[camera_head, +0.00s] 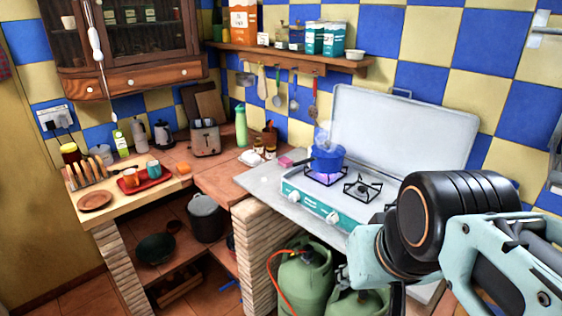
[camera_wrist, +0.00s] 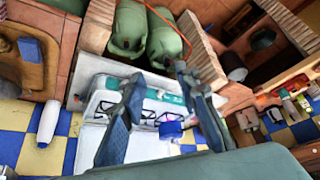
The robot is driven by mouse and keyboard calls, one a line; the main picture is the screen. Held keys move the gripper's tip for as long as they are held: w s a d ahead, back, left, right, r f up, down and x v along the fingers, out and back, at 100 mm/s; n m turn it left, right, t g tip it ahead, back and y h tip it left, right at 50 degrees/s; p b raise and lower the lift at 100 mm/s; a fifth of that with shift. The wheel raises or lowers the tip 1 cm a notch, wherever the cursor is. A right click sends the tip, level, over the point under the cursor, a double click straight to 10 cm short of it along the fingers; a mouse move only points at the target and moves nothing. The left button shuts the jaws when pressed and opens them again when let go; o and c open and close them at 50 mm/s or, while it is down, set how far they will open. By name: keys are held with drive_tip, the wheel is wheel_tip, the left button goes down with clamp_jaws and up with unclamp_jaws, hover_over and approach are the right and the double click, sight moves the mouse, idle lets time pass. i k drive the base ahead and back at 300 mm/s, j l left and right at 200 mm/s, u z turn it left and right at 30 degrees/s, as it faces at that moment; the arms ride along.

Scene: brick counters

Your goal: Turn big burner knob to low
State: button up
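The stove (camera_head: 309,206) has a teal front panel and a raised white lid. Two white knobs show on its front, a left knob (camera_head: 294,196) and a right knob (camera_head: 333,217); my arm hides the panel farther right. A blue pot (camera_head: 326,158) sits steaming on the left burner, over a violet flame. The right burner (camera_head: 362,188) is bare and shows no flame. My gripper (camera_wrist: 158,75) has its fingers spread apart with nothing held, seen against the stove (camera_wrist: 108,82) in the wrist view. I cannot make out finger contact with any knob.
Green gas cylinders (camera_head: 304,272) with an orange hose stand beneath the stove. A brick pillar (camera_head: 258,250) is left of them. The left counter holds a toaster (camera_head: 205,139), a red tray (camera_head: 146,185) and a toast rack (camera_head: 88,174). Utensils hang under the shelf (camera_head: 290,58).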

sight(295, 194)
drive_tip(key=i+j+z, duration=0.25)
drive_tip(key=i+j, duration=0.35)
drive_tip(key=j, duration=0.5)
drive_tip(key=i+z, duration=0.1)
drive_tip(key=i, duration=0.2)
